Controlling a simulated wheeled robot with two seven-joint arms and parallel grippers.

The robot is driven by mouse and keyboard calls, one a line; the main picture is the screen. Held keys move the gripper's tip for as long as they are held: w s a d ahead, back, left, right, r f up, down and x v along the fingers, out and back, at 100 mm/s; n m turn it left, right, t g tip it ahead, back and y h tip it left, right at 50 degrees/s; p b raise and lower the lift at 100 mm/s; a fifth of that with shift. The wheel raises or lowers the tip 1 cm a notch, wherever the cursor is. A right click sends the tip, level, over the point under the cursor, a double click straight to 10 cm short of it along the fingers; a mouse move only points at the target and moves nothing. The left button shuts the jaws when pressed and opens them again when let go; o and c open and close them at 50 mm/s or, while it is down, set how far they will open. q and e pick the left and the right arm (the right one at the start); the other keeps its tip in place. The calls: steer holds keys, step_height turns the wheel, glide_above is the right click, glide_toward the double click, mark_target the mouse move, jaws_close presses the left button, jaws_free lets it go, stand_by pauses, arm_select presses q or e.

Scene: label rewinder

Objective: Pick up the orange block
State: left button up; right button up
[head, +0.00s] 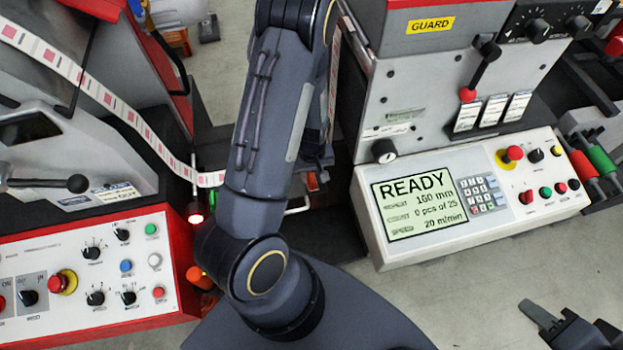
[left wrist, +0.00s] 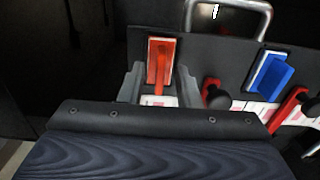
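The orange block (left wrist: 161,61) shows in the left wrist view, upright against a dark panel. My left gripper (left wrist: 159,84) is open there, with one grey finger to each side of the block's lower part. Gaps show between the fingers and the block, and nothing is held. In the head view my left arm covers most of this spot, and I cannot make out the block for sure. My right gripper (head: 573,322) is at the bottom right of the head view, its two fingers apart and empty.
A blue block (left wrist: 271,73) is to the right on the same panel. A black knob (left wrist: 216,94) with a red lever lies between them. A metal handle (left wrist: 228,5) rises behind. The control panel reading READY (head: 418,208) and a red-edged button panel (head: 95,270) flank my left arm.

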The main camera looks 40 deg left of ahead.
arm_select(q)
jaws_close()
steer(key=shift+r, duration=0.15)
steer(key=shift+r, duration=0.2)
step_height(320, 180, up, 2)
steer(key=shift+w+r, duration=0.1)
steer(key=shift+r, duration=0.1)
steer(key=w+a+r+b, duration=0.3)
steer(key=w+a+r, duration=0.5)
steer(key=a+r, duration=0.2)
steer(key=shift+a, duration=0.7)
